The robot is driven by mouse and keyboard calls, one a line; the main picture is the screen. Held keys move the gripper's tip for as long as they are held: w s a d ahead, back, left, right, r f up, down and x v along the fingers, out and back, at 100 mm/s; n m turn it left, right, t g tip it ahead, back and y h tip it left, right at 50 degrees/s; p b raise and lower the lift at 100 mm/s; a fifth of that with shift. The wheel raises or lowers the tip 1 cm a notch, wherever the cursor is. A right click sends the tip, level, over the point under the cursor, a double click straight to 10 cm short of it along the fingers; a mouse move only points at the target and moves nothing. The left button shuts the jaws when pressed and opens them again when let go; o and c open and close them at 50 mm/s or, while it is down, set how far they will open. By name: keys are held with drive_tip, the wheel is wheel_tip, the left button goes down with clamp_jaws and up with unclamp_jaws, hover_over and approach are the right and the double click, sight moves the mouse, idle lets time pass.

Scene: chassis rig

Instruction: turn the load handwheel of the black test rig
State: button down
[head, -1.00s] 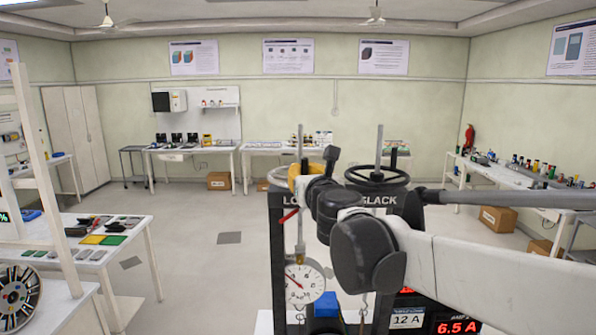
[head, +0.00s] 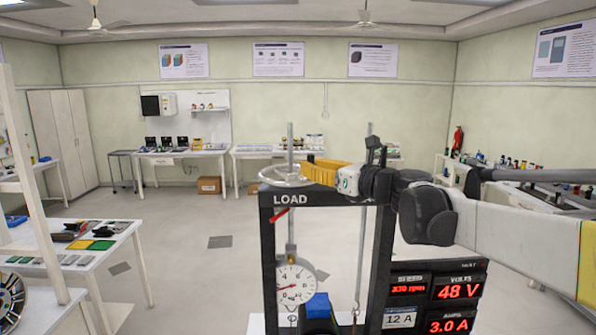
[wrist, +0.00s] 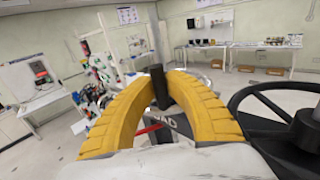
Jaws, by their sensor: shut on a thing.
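The black test rig (head: 268,255) stands in the centre of the head view. Its load handwheel (head: 272,181), a pale rim above the LOAD label, lies flat on top and is partly covered by my yellow gripper (head: 310,172). In the wrist view, my yellow fingers (wrist: 158,78) are shut around an upright black handle (wrist: 160,88). The handle's joint to the wheel is hidden. A second, black handwheel (wrist: 268,92) shows beside the fingers on the right in the wrist view; my arm hides it in the head view.
The rig carries a round dial gauge (head: 294,284), a blue block (head: 319,306) and red readouts (head: 456,292) showing 48 V and 3.0 A. Upright rods (head: 290,140) rise near the wheels. A table with parts (head: 85,238) stands left, with open floor between.

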drive_tip(key=shift+w+d+n+g+y, duration=0.35)
drive_tip(key=shift+n+g+y, duration=0.35)
drive_tip(key=shift+g+y, duration=0.1)
drive_tip(key=shift+w+d+n+g+y, duration=0.3)
drive_tip(key=shift+d+n+g+y, duration=0.05)
drive_tip(key=shift+n+g+y, duration=0.4)
drive_tip(key=shift+g, duration=0.25)
drive_tip(key=c, duration=1.4)
unclamp_jaws()
drive_tip(key=v, duration=1.2)
